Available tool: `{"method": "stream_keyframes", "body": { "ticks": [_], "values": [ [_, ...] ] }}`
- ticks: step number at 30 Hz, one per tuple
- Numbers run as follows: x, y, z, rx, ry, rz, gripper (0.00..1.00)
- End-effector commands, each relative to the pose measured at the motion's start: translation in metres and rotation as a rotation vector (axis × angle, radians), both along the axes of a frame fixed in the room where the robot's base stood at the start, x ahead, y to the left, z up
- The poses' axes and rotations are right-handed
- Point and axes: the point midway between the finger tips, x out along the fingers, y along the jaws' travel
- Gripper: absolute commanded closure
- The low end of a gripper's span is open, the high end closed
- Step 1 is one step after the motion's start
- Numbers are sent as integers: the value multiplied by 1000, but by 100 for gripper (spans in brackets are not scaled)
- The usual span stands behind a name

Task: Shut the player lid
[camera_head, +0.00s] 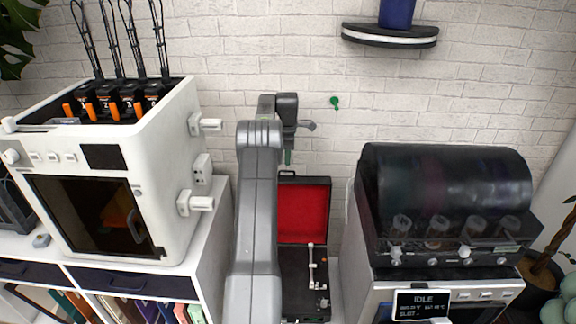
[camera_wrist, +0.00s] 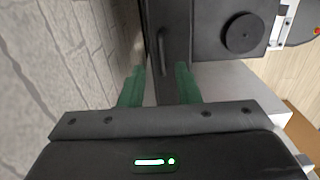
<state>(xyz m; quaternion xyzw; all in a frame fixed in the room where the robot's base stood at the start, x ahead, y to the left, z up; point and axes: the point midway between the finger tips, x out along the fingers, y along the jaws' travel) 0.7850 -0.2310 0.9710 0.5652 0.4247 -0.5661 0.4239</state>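The record player (camera_head: 303,285) is a dark box with a white tonearm, on a white surface between two machines. Its lid (camera_head: 304,212), lined in red, stands open and upright at the back, near the brick wall. In the wrist view, the lid's dark edge (camera_wrist: 178,40) with a handle (camera_wrist: 162,50) lies just beyond my fingertips. My gripper (camera_head: 288,157) is above the lid's top edge, fingers pointing down. Its two green fingers (camera_wrist: 160,85) are apart with nothing held between them. Whether they touch the lid cannot be told. My arm hides the player's left side.
A white 3D printer (camera_head: 165,165) stands left of my arm. A machine with a dark domed cover (camera_head: 447,185) stands close on the right. A wall shelf (camera_head: 390,36) is above at right. The wall is close behind the lid.

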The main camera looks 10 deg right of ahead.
Motion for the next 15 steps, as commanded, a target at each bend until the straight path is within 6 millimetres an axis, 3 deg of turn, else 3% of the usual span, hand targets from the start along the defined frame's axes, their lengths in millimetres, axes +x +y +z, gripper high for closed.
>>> {"method": "stream_keyframes", "body": {
  "ticks": [6, 15],
  "values": [
    [0, 0, -33, 0, 1, 0, 70],
    [0, 0, -46, 0, -1, 0, 70]
  ]
}}
